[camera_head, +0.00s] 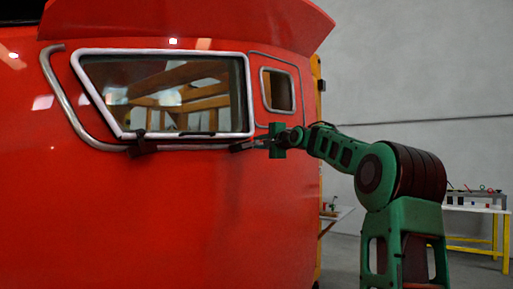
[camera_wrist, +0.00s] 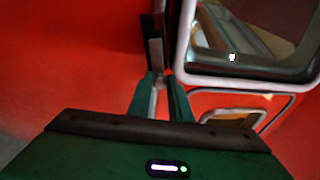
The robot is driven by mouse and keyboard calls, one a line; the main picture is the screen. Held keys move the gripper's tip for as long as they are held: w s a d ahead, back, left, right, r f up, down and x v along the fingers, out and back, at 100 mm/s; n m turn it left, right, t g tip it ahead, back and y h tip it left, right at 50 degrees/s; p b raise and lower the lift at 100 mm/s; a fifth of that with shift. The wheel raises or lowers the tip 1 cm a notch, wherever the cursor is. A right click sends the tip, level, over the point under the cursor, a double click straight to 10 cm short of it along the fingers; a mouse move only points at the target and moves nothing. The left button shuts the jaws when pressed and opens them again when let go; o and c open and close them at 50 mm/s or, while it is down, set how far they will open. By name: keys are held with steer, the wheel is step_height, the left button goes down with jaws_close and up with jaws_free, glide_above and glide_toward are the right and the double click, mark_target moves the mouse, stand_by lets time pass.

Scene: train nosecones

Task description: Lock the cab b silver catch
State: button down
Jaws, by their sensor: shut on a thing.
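The red cab front (camera_head: 170,215) carries a slim metal catch (camera_head: 241,147) below the lower right corner of the large window. My gripper (camera_head: 264,142) reaches in from the right and is shut on the catch's near end. In the wrist view my two green fingers (camera_wrist: 162,92) close around a grey piece, and a dark upright bar of the catch (camera_wrist: 155,55) extends beyond the fingertips. The fingers hide part of what they hold. I cannot tell from these views whether the catch is locked.
A silver-framed window (camera_head: 190,95) sits just above the gripper, with a smaller window (camera_head: 278,90) to its right. A bent grey handrail (camera_head: 66,105) runs along the left and underneath. A workbench with yellow legs (camera_head: 478,210) stands back right.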

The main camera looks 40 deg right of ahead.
steer(key=shift+a+r+n, duration=0.1)
steer(key=shift+a+n, duration=0.05)
steer(key=shift+n, duration=0.35)
steer(key=n, duration=0.3)
steer(key=a+r+n+y, duration=0.1)
steer(key=n, duration=0.2)
steer(key=a+r+n+y, duration=0.1)
steer(key=n, duration=0.2)
steer(key=shift+w+r+t, duration=0.2)
steer(key=shift+r+t, duration=0.05)
steer(key=shift+t, duration=0.05)
steer(key=n, duration=0.1)
steer(key=a+n, duration=0.1)
steer(key=n, duration=0.1)
steer(key=n+y, duration=0.1)
steer(key=n, duration=0.1)
steer(key=shift+a+r, duration=0.3)
steer(key=shift+s+a+n+g+y, duration=0.1)
steer(key=shift+a+n+g+y, duration=0.25)
steer(key=shift+n, duration=0.95)
steer(key=shift+a+n+g+y, duration=0.15)
steer(key=shift+a+n, duration=0.25)
steer(key=shift+n, duration=0.9)
steer(key=c, duration=1.6)
jaws_free()
